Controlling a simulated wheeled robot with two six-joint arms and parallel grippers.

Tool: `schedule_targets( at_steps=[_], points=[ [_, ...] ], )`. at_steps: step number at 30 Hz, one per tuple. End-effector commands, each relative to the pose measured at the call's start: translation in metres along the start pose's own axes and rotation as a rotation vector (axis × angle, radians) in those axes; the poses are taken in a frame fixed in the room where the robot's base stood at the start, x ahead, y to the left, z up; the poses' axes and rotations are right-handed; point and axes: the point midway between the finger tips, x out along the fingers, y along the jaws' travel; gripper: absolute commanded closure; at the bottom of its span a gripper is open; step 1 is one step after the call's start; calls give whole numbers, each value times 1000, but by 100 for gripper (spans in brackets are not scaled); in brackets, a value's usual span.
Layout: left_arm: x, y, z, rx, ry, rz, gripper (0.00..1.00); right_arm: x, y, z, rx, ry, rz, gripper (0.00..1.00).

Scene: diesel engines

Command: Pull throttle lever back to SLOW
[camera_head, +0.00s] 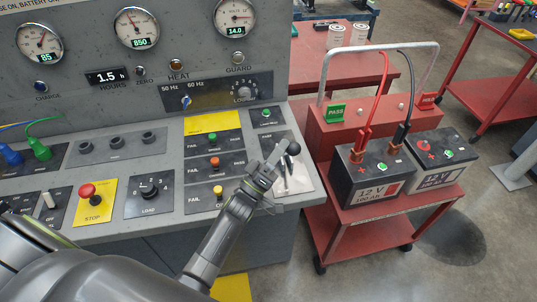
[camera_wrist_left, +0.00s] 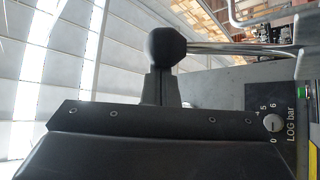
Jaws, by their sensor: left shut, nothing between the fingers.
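The throttle lever, a chrome shaft with a round black knob (camera_head: 293,148), stands at the right end of the grey console. In the left wrist view its black knob (camera_wrist_left: 166,46) is just beyond my fingertips, and the shaft runs off to the right. My left gripper (camera_head: 275,161) is shut and empty beside the lever, close to the knob. Whether the fingers touch the knob cannot be told. The lever's base is partly hidden behind the gripper. My right gripper is in neither view.
The console (camera_head: 150,205) holds a red stop button (camera_head: 87,191), a load knob (camera_head: 149,188) and several small switches. A red cart (camera_head: 350,220) with two 12 V batteries stands right of the console. Above the console top there is free room.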

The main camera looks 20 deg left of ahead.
Motion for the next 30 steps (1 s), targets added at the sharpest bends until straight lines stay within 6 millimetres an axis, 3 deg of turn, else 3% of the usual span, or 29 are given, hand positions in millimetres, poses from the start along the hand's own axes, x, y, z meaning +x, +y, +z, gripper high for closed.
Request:
schedule_targets(
  at_steps=[8, 19, 24, 30],
  points=[
    [-50, -4, 3, 2, -2, -4, 100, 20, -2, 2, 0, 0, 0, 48],
    [-118, 31, -23, 3, -2, -3, 100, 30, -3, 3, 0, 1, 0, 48],
    [-140, 43, -31, 1, -1, -2, 100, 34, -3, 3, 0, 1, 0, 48],
    [-150, 50, -36, 1, -1, 0, 100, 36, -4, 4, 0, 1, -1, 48]
  ],
)
